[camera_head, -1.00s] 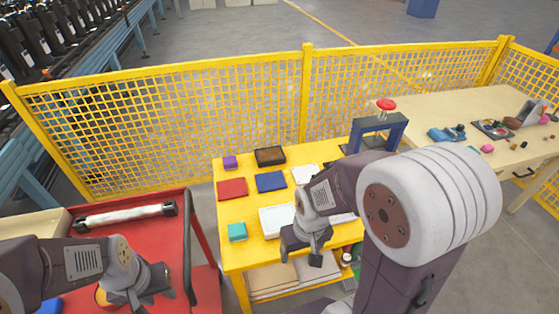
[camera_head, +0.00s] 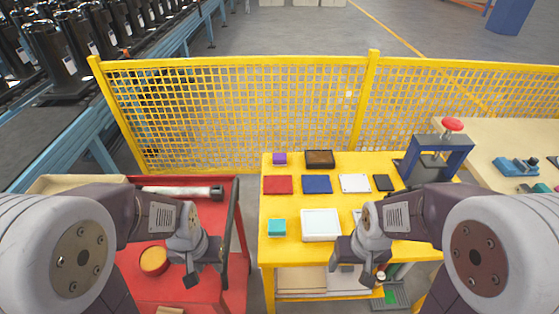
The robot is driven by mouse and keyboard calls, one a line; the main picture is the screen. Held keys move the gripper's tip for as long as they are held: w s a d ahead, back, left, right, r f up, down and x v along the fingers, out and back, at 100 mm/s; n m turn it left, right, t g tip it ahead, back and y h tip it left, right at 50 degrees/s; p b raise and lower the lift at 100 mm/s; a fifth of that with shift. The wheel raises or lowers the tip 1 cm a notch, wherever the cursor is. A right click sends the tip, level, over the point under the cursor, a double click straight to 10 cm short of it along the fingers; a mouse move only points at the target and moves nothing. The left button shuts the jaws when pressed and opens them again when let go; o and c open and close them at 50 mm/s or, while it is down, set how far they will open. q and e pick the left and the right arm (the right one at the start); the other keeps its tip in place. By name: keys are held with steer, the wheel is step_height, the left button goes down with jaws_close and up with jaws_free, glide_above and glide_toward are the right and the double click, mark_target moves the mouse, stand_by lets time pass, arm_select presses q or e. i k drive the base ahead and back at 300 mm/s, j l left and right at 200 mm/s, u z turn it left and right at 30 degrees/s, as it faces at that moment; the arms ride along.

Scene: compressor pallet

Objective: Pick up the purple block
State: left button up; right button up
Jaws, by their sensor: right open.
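The small purple block (camera_head: 279,158) lies at the back left corner of the yellow table (camera_head: 268,255), beside a dark brown tray. My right gripper (camera_head: 364,281) is open and hangs over the front part of the table, well short of the block and to its right. My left gripper (camera_head: 195,280) hangs over the red cart, left of the table and apart from the block. Its finger opening is too small to judge. Neither gripper touches the block.
A brown tray (camera_head: 320,158), a red pad (camera_head: 277,185), a blue pad (camera_head: 316,184), a teal block (camera_head: 277,227) and a white tray (camera_head: 321,224) lie on the table. A yellow mesh fence (camera_head: 230,110) stands behind. The red cart (camera_head: 232,290) stands left.

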mark_target(278, 159)
steer(key=i+l+u, duration=0.1)
steer(key=u, duration=0.35)
steer(key=i+l+u, duration=0.1)
steer(key=l+u, duration=0.5)
steer(key=u, duration=0.25)
steer(key=l+u, duration=0.3)
steer(key=u, duration=0.15)
steer(key=i, duration=0.05)
